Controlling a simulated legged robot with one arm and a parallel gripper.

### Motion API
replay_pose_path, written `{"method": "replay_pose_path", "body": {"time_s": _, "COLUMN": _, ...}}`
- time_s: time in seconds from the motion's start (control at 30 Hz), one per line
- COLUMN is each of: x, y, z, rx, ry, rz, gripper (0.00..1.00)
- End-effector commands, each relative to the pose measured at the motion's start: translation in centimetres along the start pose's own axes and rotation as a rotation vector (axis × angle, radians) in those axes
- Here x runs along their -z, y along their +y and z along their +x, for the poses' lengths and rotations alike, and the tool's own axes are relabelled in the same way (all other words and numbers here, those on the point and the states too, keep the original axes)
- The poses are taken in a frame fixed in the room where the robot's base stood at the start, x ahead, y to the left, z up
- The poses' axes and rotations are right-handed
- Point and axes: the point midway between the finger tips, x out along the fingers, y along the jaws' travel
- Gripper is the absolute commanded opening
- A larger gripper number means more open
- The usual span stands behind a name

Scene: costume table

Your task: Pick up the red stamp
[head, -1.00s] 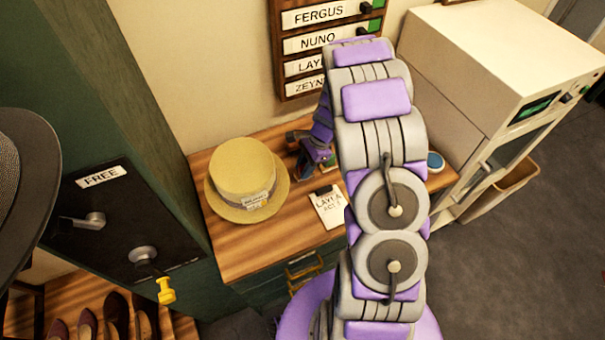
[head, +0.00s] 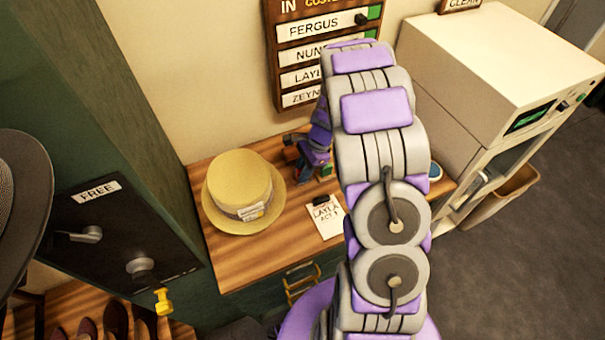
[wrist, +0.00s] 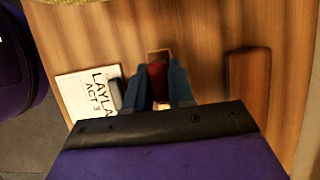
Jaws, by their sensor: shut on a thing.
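The red stamp (wrist: 157,82) shows in the wrist view between the two blue-grey fingers of my gripper (wrist: 159,92). The fingers are shut on it, one on each side. A light brown wooden part (wrist: 158,56) shows just beyond the red part; I cannot tell whether it belongs to the stamp. In the head view my gripper (head: 303,172) is low over the back of the wooden table (head: 245,266), right of the straw hat. The stamp cannot be made out clearly there. I cannot tell whether it touches the table.
The straw hat (head: 240,190) stands left of my gripper. A card reading LAYLA ACT 3 (head: 326,217) lies in front of it. A brown block (wrist: 248,80) lies to the right in the wrist view. A name board (head: 318,55) hangs behind; a white cabinet (head: 490,70) stands right.

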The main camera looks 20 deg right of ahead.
Motion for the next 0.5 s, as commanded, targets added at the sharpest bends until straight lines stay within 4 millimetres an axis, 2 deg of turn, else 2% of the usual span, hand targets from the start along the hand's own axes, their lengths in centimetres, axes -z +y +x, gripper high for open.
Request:
{"method": "replay_pose_path", "body": {"time_s": 0.03, "x": -0.6, "y": -0.1, "z": -0.9, "rx": 0.002, "ry": 0.003, "rz": -0.003, "gripper": 0.00}}
{"method": "replay_pose_path", "body": {"time_s": 0.27, "x": -0.1, "y": 3.8, "z": -1.1, "rx": -0.003, "ry": -0.002, "rz": 0.003, "gripper": 0.00}}
{"method": "replay_pose_path", "body": {"time_s": 0.5, "x": 0.9, "y": 9.5, "z": -2.1, "rx": -0.003, "ry": -0.006, "rz": 0.005, "gripper": 0.00}}
